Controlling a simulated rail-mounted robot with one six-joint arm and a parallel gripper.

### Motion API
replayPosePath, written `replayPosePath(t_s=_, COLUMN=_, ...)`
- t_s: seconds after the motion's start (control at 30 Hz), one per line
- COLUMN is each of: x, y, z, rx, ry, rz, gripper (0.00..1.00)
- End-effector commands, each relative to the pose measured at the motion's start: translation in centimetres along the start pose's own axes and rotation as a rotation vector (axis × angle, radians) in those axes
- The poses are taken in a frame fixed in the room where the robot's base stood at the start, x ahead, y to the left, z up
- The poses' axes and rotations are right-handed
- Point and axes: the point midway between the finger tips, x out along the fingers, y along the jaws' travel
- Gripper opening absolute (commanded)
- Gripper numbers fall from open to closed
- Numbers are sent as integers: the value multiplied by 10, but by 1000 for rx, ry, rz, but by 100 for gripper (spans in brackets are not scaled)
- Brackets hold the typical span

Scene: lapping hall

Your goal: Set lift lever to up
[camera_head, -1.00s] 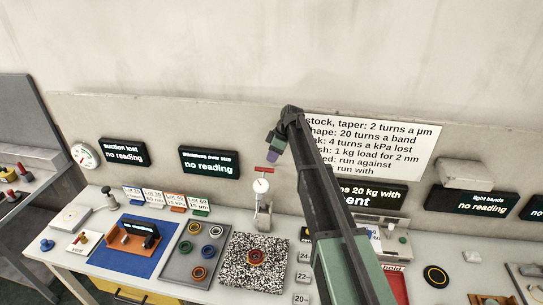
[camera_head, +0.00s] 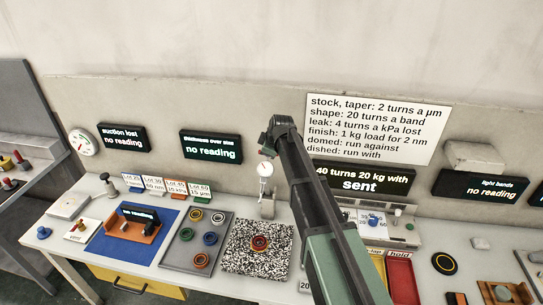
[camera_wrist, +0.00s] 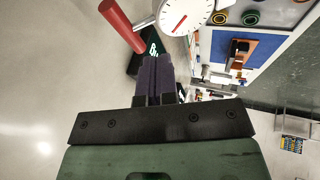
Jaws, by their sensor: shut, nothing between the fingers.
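The dial gauge (camera_head: 264,168) stands on a small grey stand behind the speckled plate in the head view. Its white face (camera_wrist: 186,14) shows at the top of the wrist view. A red lever handle (camera_wrist: 122,25) stands out beside the dial, tilted, left of my fingers in the wrist view; I take it as the lift lever. In the head view my gripper hides most of it. My gripper (camera_wrist: 156,62) is shut and empty, its purple fingers together just beside the red handle. I cannot tell whether they touch it.
A speckled plate (camera_head: 281,267) lies in front of the gauge stand. A grey tray (camera_head: 174,260) with several coloured rings and a blue mat (camera_head: 103,245) lie to its left. A red tray (camera_head: 402,282) is right of my arm. The wall display (camera_head: 211,147) stands behind.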

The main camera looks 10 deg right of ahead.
Motion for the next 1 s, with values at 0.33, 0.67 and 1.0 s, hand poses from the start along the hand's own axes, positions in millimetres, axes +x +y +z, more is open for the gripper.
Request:
replayPosePath(t_s=0.33, x=38, y=28, z=6, rx=1, ry=-1, rz=0, gripper=0)
replayPosePath(t_s=0.67, x=38, y=30, z=6, rx=1, ry=-1, rz=0, gripper=0)
replayPosePath(t_s=1.0, x=57, y=72, z=7, rx=0, ry=-1, rz=0, gripper=0)
